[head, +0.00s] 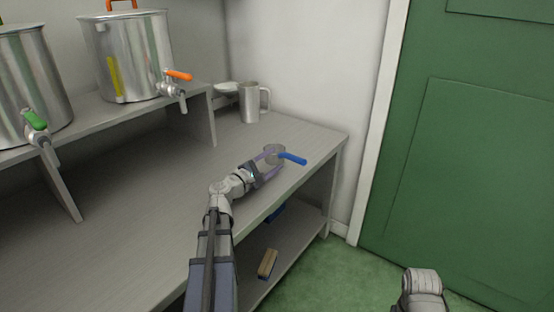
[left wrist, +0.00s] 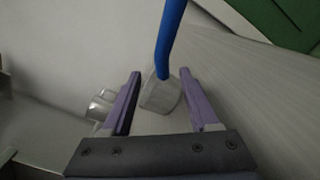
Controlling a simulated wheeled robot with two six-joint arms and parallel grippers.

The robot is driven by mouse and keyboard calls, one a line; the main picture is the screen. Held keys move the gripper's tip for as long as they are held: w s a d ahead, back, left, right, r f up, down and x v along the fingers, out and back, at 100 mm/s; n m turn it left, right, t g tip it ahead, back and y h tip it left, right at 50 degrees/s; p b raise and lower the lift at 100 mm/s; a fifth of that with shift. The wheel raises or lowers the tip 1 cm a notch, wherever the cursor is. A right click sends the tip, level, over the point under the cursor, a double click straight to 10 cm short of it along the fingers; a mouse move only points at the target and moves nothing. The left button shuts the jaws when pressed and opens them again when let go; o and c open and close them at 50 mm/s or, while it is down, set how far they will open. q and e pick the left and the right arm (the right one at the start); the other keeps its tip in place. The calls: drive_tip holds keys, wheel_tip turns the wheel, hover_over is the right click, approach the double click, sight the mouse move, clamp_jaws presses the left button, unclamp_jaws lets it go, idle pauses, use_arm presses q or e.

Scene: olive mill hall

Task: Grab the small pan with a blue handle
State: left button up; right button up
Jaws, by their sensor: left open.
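The small pan (head: 274,150) is a grey metal cup with a blue handle (head: 292,158). It stands on the grey bench near its front right edge, its handle pointing right. My left gripper (head: 270,161) is open at the pan. In the left wrist view the pan (left wrist: 161,96) shows between and just beyond the two purple fingers of the gripper (left wrist: 163,82), and its blue handle (left wrist: 169,40) rises away to the top. I cannot tell whether the fingers touch it. Part of my right arm shows at the lower right, but its gripper is out of view.
A metal jug (head: 250,102) stands farther back on the bench (head: 130,190). Steel tanks with an orange tap (head: 178,75) and a green tap (head: 35,120) stand on a raised shelf at left. A brush (head: 267,264) lies on the lower shelf. A green door (head: 470,150) is at right.

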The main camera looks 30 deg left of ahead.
sight(281, 156)
use_arm(q)
drive_tip(key=w, duration=0.2)
drive_tip(key=w+d, duration=0.1)
drive_tip(key=w, duration=0.2)
drive_tip(key=shift+s, duration=0.1)
drive_tip(key=shift+c, duration=0.4)
clamp_jaws()
